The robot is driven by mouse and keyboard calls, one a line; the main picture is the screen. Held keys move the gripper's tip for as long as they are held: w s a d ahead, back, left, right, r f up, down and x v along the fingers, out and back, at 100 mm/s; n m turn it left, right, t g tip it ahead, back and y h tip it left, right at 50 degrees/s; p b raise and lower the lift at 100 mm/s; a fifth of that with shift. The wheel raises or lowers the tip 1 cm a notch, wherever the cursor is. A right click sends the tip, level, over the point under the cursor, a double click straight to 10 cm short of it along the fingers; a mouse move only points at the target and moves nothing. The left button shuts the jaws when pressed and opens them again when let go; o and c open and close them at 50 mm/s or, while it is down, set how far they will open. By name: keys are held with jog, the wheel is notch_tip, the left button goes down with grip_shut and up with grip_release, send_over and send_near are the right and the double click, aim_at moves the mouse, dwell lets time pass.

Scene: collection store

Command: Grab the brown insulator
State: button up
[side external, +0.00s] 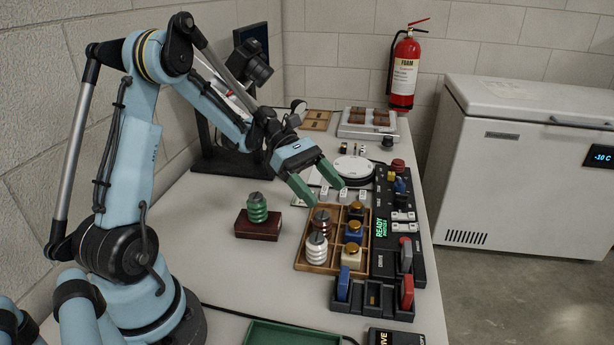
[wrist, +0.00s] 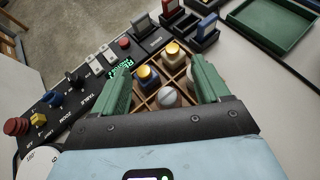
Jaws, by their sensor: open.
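The brown insulator (side external: 321,220) stands upright in a compartment of the wooden divided tray (side external: 301,262) in the side external view. A white insulator (side external: 316,250) stands just in front of it in the same column. My gripper (side external: 328,195) is open and empty, its green fingers spread above the far end of the tray. The fingers point down toward the tray and appear clear of the brown insulator. In the wrist view, the open fingers (wrist: 158,70) frame the tray. A pale rounded top (wrist: 168,96) lies between them; I cannot tell which insulator it is.
A green insulator (side external: 257,207) stands on a brown block (side external: 257,228) to the left. A black control panel (side external: 398,262) borders the tray's right side. A green tray (side external: 290,334) lies at the front.

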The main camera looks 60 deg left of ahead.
aim_at(327, 222)
jog(key=shift+f, duration=2.45)
notch_tip(327, 222, down, 2)
jog(key=shift+f, duration=0.1)
jog(key=shift+x, duration=1.1)
jog(key=shift+d+f, duration=0.15)
jog(key=shift+d, duration=0.2)
jog(key=c, duration=1.1)
